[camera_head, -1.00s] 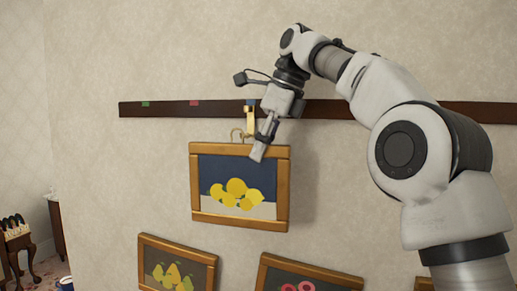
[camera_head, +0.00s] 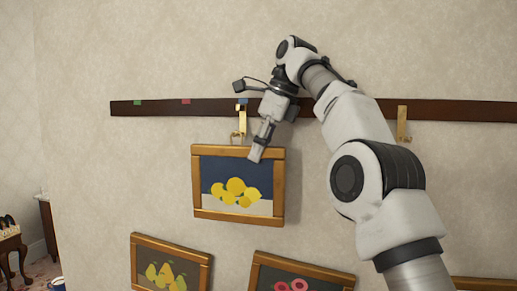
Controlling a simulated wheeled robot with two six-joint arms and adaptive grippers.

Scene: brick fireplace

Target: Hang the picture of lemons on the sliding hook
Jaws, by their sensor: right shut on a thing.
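The picture of lemons (camera_head: 236,190) has a wooden frame and hangs upright against the wall, just below the dark rail. My right gripper (camera_head: 257,151) is shut on its top frame edge, right of the middle. A small hanging loop (camera_head: 235,138) sticks up from the top edge. A brass sliding hook (camera_head: 242,120) hangs from the rail by a blue mark. The loop is at the hook's lower end, slightly left; I cannot tell whether it is caught on it. My left gripper is not in view.
The dark rail (camera_head: 210,107) bears green, red and blue marks. A second brass hook (camera_head: 402,122) is on its right part. A pear picture (camera_head: 170,265) and a picture with pink rings (camera_head: 300,278) are below. A small table (camera_head: 12,250) stands at lower left.

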